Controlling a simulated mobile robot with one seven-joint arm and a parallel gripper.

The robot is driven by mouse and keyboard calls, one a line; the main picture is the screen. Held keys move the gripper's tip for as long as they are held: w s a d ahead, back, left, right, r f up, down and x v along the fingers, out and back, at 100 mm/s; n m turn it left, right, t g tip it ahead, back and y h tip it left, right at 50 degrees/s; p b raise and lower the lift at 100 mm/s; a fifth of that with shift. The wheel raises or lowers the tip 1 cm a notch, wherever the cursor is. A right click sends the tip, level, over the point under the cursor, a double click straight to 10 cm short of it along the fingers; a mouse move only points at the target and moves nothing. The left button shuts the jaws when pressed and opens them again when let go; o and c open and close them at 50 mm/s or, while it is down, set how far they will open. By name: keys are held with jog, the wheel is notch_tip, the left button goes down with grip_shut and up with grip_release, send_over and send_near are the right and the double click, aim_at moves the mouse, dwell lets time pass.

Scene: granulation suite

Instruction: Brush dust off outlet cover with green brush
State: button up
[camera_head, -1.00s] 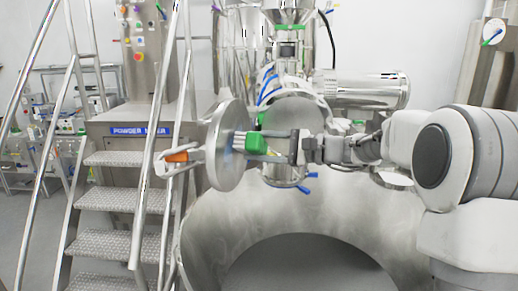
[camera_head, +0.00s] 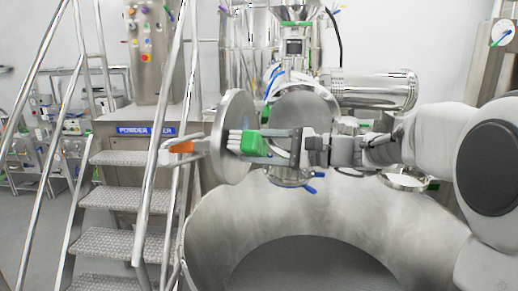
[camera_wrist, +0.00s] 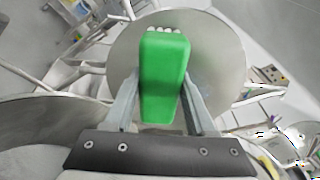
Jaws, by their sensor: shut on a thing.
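My gripper (camera_head: 278,147) is shut on the green brush (camera_head: 252,143), with a finger on each side of its block in the wrist view (camera_wrist: 164,80). White bristles show at the brush's far end, toward the outlet cover. The outlet cover (camera_head: 232,110) is a round steel disc, standing open on edge left of the gripper. In the wrist view its flat face (camera_wrist: 215,70) fills the area behind the brush. The bristle tips are at or very near the face; I cannot tell whether they touch. No dust is clearly visible on it.
An orange-handled clamp (camera_head: 182,148) sits left of the cover. A stepped platform with metal handrails (camera_head: 154,150) stands at the left. A large curved steel vessel (camera_head: 215,235) lies below my arm. A steel cylinder (camera_head: 370,90) is behind it.

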jog(key=shift+s+a+b, duration=0.15)
jog(key=shift+s+b, duration=0.05)
jog(key=shift+s, duration=0.35)
jog(key=shift+s+a+b, duration=0.15)
jog(key=shift+s+b, duration=0.05)
jog(key=shift+s, duration=0.3)
jog(key=shift+a+r+p, duration=0.15)
jog(key=shift+r+p, duration=0.25)
jog(key=shift+r, duration=0.2)
jog(key=shift+w+d+r+p, duration=0.15)
jog(key=shift+w+p, duration=0.15)
jog(key=shift+w, duration=0.5)
jog(key=shift+w+d+f+p, duration=0.1)
jog(key=shift+w+p, duration=0.15)
jog(key=shift+w, duration=0.6)
jog(key=shift+w+d+r+p, duration=0.15)
jog(key=shift+w+p, duration=0.15)
jog(key=shift+w, duration=0.5)
jog(key=w+d+p, duration=0.2)
jog(key=w+p, duration=0.1)
jog(key=w, duration=0.3)
jog(key=shift+w+f, duration=0.15)
jog(key=shift+w, duration=0.2)
jog(key=shift+w+f+v, duration=0.1)
jog(key=shift+w+v, duration=0.1)
jog(key=shift+v, duration=1.25)
jog(key=shift+w+f+v, duration=0.1)
jog(key=shift+w+v, duration=0.05)
jog(key=shift+v, duration=1.35)
jog(key=shift+d, duration=0.2)
